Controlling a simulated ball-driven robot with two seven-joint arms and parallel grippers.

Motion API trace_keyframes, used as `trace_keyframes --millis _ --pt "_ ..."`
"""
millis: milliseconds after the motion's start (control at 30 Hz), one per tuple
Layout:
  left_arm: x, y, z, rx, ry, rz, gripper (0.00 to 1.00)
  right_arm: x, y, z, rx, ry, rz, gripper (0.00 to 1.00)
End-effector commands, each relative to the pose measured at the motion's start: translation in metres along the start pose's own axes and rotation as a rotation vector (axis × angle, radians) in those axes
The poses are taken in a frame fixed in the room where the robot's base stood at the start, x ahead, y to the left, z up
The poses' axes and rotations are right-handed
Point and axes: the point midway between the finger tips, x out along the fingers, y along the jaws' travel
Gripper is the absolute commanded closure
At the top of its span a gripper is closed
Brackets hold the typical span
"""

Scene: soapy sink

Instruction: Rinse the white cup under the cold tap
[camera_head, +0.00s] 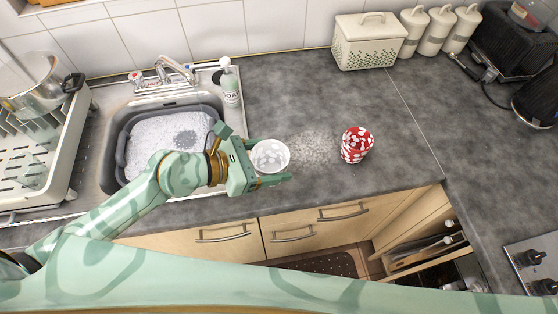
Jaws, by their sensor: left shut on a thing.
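The white cup (271,156) is in my left gripper (262,160), which is shut on it just right of the sink, over the grey counter. The cup's open top faces up toward the camera; the gripper hides part of its side. The chrome tap (177,70) stands behind the sink (101,165), with a red-marked knob on its left; which knob is cold I cannot tell. A grey basin (121,158) full of suds sits in the sink. My right gripper is not in view.
A red cup with white spots (356,145) stands on the counter (300,95) to the right. A soap bottle (230,82) stands by the sink's back right corner. A white dish rack (62,150) is at the left. Open drawers (420,245) show below right.

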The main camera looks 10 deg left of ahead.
Motion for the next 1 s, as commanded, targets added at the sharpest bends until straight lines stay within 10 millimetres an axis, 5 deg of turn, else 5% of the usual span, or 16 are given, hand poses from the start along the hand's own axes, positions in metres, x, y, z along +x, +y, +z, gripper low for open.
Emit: trace_keyframes --millis 167,433,633,1000 --pt "-0.012 0.062 -0.032 -0.090 0.001 0.202 0.57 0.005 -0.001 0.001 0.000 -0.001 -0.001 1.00" --pt "-0.065 0.154 -0.098 -0.218 0.001 0.521 0.57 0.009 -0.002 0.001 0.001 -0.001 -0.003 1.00" --pt "-0.088 0.182 -0.115 -0.252 -0.001 0.611 0.57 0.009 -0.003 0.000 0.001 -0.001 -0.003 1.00" --pt "-0.084 0.214 -0.126 -0.254 -0.001 0.620 0.57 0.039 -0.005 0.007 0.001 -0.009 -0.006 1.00"
